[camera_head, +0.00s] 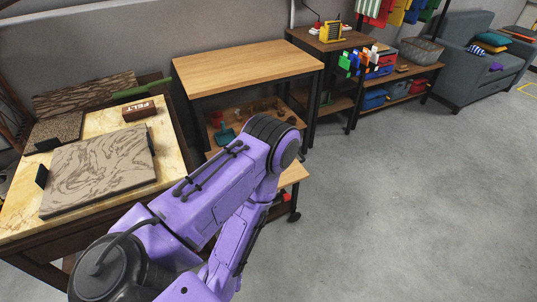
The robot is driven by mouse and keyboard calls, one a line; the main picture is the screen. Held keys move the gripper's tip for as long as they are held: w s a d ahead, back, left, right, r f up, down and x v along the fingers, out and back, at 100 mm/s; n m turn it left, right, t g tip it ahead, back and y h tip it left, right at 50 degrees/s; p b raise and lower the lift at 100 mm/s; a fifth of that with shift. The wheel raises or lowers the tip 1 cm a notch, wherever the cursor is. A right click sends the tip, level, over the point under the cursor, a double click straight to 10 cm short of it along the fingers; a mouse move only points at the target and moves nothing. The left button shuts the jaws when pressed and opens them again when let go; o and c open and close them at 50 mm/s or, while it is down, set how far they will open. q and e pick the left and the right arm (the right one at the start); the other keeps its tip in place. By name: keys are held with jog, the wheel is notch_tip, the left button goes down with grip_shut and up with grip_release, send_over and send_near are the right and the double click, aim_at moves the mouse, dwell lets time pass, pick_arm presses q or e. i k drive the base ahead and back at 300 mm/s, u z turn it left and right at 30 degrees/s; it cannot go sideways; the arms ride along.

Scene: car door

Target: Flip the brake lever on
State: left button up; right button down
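No brake lever can be made out in the head view. A wheeled table with a light wooden top (248,66) stands at centre left. A dark caster (294,216) shows at its lower right corner, with a small red part (285,197) close by, too small to identify. One of my purple arms reaches up from the bottom left and hides much of the table's lower part. Neither gripper is in view, so I cannot tell whether either is open or shut.
A stone-topped table (22,222) with patterned slabs (100,172) stands at left. A dark wooden shelf unit (330,40) with colourful bins (372,98) stands behind. A grey sofa (470,75) is at far right. The concrete floor (420,200) is clear at right.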

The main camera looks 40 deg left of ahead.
aim_at(286, 197)
jog(key=u, duration=1.05)
jog(key=i, duration=1.05)
jog(key=u, duration=1)
